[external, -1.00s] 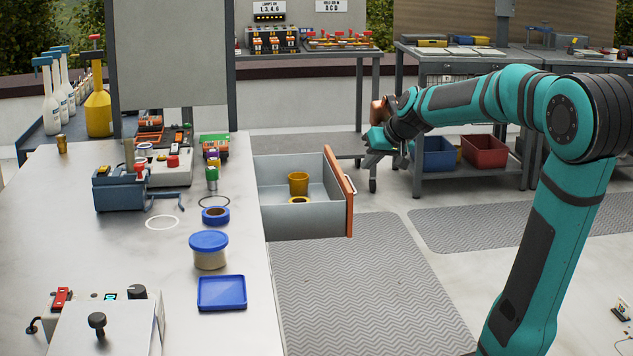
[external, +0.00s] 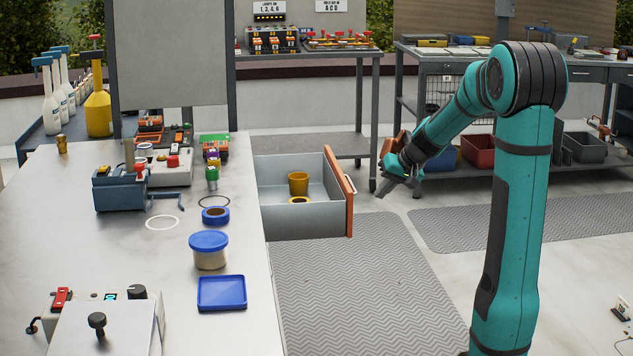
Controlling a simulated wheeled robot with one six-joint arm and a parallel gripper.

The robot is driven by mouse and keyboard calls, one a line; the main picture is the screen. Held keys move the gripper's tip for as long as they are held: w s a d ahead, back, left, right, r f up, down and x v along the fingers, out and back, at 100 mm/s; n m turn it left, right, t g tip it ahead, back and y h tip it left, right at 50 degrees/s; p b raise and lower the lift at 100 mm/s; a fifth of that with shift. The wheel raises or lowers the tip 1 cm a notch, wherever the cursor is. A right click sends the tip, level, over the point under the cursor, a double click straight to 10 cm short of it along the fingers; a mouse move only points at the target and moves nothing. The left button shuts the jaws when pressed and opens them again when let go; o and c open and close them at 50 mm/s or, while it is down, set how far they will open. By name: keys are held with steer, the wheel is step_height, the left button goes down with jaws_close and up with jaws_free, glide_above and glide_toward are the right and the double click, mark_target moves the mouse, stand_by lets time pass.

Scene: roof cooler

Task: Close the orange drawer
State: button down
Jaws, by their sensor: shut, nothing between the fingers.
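The orange drawer (external: 342,192) stands pulled out from the right side of the workbench, its orange front facing right. Its grey tray holds a yellow cup (external: 298,183) and a yellow ring-shaped item (external: 299,200). My gripper (external: 388,187) is shut and empty. In the picture it is just right of the drawer front, at about the height of its upper part, with a visible gap between them. The gripper tips point down and to the left.
The white workbench (external: 120,230) carries a blue-lidded jar (external: 209,250), a blue tray (external: 222,293) and blue tape (external: 215,215). The floor mat (external: 360,290) before the drawer is clear.

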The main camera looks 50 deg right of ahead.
mark_target(272, 206)
steer(key=w+a+f, duration=0.3)
steer(key=w, duration=0.2)
steer(key=shift+w+f, duration=0.3)
steer(key=shift+a, duration=0.1)
steer(key=w+a, duration=1.6)
steer(key=shift+w+a, duration=0.1)
steer(key=shift+a, duration=0.05)
